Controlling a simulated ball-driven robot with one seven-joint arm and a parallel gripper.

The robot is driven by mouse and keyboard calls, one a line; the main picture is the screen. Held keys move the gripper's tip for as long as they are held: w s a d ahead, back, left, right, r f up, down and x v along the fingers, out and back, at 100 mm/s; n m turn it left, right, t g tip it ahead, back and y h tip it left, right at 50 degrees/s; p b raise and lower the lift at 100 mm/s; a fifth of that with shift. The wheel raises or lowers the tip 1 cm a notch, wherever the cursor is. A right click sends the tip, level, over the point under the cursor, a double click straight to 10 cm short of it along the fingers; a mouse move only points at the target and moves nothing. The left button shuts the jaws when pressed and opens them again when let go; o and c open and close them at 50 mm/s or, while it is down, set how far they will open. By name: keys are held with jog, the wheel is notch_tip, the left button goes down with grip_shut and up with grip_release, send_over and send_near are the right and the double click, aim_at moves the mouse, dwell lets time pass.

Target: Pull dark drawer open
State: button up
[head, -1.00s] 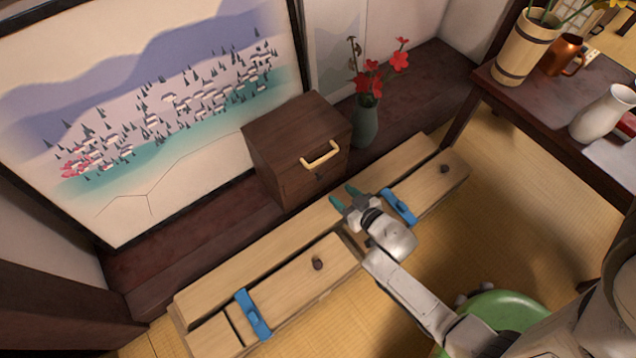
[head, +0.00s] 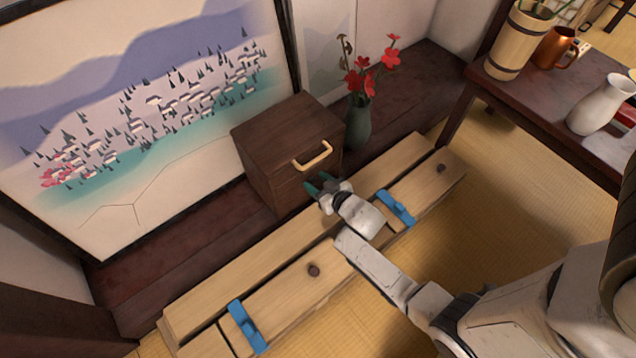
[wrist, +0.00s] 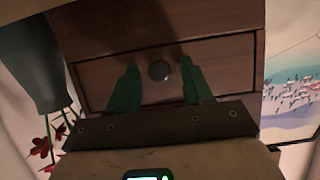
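The small dark wooden cabinet (head: 285,135) stands on the dark ledge, with a pale curved handle (head: 312,157) on its upper front. In the wrist view, a dark drawer front (wrist: 225,65) bears a round dark knob (wrist: 159,70). The drawer looks shut. My gripper (head: 318,183) is in front of the cabinet's lower front, below the pale handle, and hides the knob in the head view. In the wrist view, its green fingers (wrist: 158,82) are apart, one on each side of the knob, with gaps between; nothing is held.
A grey-green vase (head: 359,124) with red flowers stands right beside the cabinet. A low wooden bench-like piece (head: 240,270) with blue clips lies under my arm. A painted panel (head: 150,90) stands behind at left. A dark table (head: 545,105) with vessels is at right.

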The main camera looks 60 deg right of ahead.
grip_shut()
dwell(0.4)
jog(key=s+a, duration=0.1)
jog(key=s, duration=0.3)
jog(key=s+a+p, duration=0.1)
jog(key=s, duration=0.3)
jog(key=s+a+p, duration=0.1)
jog(key=s, duration=0.3)
jog(key=shift+s+a, duration=0.2)
jog(key=shift+a, duration=0.1)
jog(key=shift+o, duration=0.2)
grip_release()
jog(key=p+v, duration=0.4)
jog(key=v, duration=0.6)
jog(key=shift+s+r, duration=0.15)
jog(key=shift+s, duration=0.2)
